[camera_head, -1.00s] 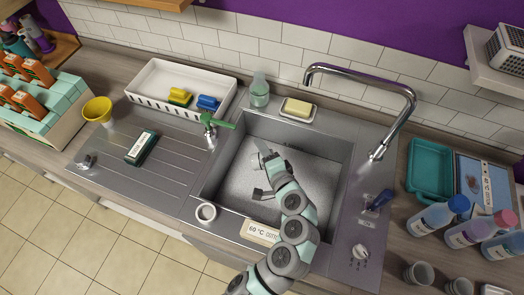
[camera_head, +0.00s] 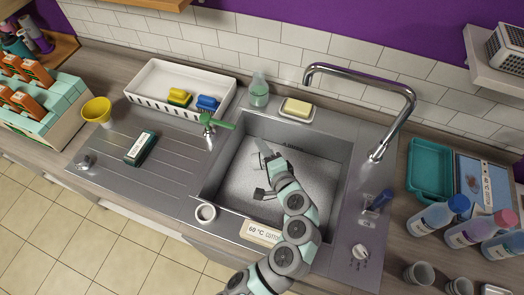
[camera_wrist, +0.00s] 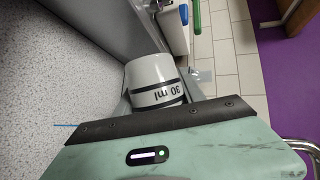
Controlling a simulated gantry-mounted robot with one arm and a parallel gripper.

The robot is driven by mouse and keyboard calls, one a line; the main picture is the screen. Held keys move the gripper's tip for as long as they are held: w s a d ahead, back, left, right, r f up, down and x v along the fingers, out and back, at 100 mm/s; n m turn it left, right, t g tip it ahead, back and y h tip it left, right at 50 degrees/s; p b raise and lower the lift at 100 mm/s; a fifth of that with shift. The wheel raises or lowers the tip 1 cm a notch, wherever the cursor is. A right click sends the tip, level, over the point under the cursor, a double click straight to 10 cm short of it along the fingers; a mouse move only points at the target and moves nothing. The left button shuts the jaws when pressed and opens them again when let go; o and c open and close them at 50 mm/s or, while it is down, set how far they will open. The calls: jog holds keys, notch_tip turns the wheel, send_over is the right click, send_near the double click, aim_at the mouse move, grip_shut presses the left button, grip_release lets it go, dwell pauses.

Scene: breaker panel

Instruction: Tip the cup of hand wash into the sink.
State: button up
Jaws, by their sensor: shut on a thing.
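My gripper (camera_head: 263,171) is over the left half of the steel sink (camera_head: 310,180), seen from above in the head view. In the wrist view it is shut on a small white cup (camera_wrist: 152,76) with black bands and "30 ml" printed on it, upside down in that picture. The cup's lower part is hidden behind my gripper's body. I cannot make out the cup clearly in the head view, and its contents and tilt cannot be told. The sink's speckled grey surface fills the left of the wrist view.
A tall chrome tap (camera_head: 385,95) arches over the sink's right side. A green-handled tap (camera_head: 213,122) stands at the left rim. A pale round ring or cup (camera_head: 206,213) is at the front left. A soap dish (camera_head: 297,108) and green bottle (camera_head: 259,92) stand behind.

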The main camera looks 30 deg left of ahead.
dwell(0.5)
jog(key=r+n+h+p, duration=0.1)
jog(key=n+p, duration=0.1)
jog(key=r+n+t+h+p, duration=0.1)
jog(key=h+p, duration=0.1)
jog(key=r+n+t+h+p, duration=0.1)
jog(key=n, duration=0.1)
jog(key=shift+s+a+r+n+p, duration=0.25)
jog(key=shift+a+r+n+p, duration=0.05)
jog(key=shift+a+r+p, duration=0.1)
dwell(0.3)
notch_tip(320, 180, up, 2)
jog(key=n+t+h+p, duration=0.2)
jog(key=n+p, duration=0.1)
jog(key=p, duration=0.1)
jog(key=shift+n+h, duration=0.4)
